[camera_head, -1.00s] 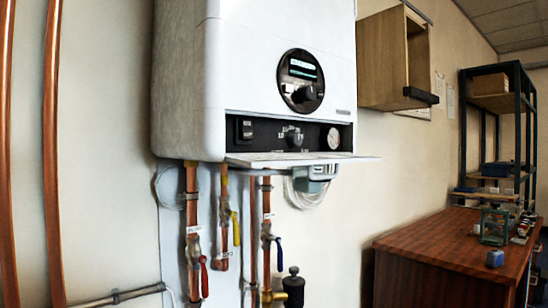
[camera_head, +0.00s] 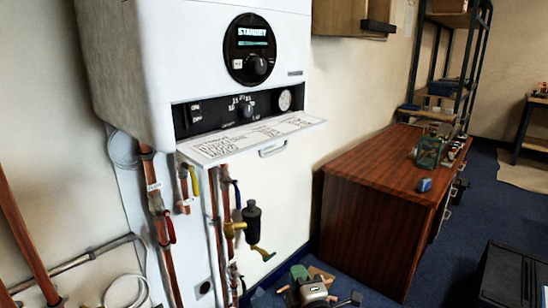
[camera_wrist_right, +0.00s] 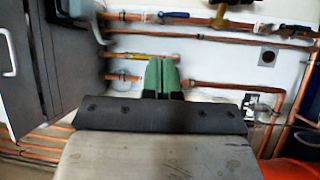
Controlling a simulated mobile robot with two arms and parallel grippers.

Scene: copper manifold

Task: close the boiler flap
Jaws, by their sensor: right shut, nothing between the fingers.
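The white boiler (camera_head: 205,55) hangs on the wall at the upper left of the head view. Its flap (camera_head: 250,138) is open, folded down and sticking out roughly level below the black control panel (camera_head: 240,108). Printed text shows on its upper face, and a handle (camera_head: 273,149) shows at its front edge. My right gripper (camera_head: 299,272) is at the bottom of the head view, well below the flap and apart from it. Its green fingers (camera_wrist_right: 161,77) are together and empty in the right wrist view, facing the pipework. My left gripper is not in view.
Copper pipes (camera_head: 160,220) with coloured valve levers run below the boiler. A dark cylindrical fitting (camera_head: 252,222) stands out among them. A brown wooden cabinet (camera_head: 370,200) stands to the right. The space directly in front of the flap looks clear.

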